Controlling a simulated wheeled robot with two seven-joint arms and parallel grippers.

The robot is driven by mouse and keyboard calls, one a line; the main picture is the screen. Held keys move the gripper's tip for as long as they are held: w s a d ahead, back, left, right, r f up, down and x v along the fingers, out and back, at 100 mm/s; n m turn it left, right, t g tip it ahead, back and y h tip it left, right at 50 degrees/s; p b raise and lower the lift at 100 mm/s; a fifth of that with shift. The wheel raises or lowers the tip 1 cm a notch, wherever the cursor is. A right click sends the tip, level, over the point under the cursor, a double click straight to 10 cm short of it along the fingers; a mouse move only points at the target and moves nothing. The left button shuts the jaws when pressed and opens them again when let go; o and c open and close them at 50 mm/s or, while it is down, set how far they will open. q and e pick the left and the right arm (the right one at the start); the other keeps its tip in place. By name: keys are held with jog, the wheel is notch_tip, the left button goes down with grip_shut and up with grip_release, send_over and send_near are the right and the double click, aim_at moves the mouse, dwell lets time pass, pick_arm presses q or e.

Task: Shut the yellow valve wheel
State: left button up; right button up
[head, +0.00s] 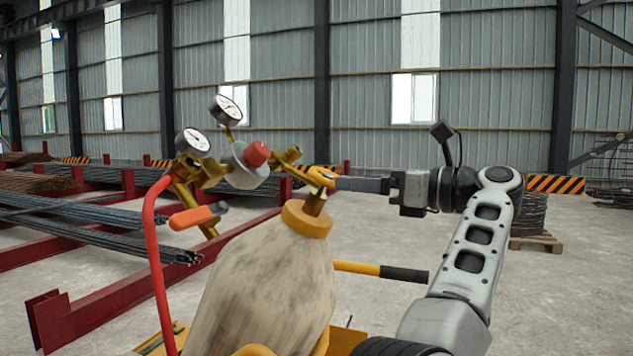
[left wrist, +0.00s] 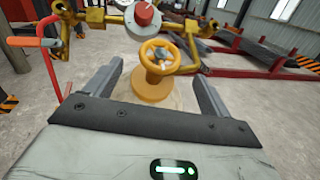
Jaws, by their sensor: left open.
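The yellow valve wheel (head: 320,177) sits atop the neck of a worn off-white gas cylinder (head: 265,275) with a yellow collar. In the left wrist view the round, spoked wheel (left wrist: 187,68) faces me above its yellow collar (left wrist: 152,88). My left gripper (head: 345,184) reaches in from the right in the head view, level with the wheel. In the left wrist view my left gripper (left wrist: 157,78) is open, its two fingers apart on either side of the wheel and collar. I cannot tell whether they touch it. My right gripper is not in view.
A brass regulator (head: 210,172) with a red knob and two gauges stands left of the wheel. A yellow bar with black grip (head: 385,271) lies below my arm. Rebar racks stand left.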

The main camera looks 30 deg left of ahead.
aim_at(316, 178)
pick_arm(q)
jog(key=a, duration=0.9)
jog(key=shift+s+a, duration=0.3)
jog(key=c, duration=1)
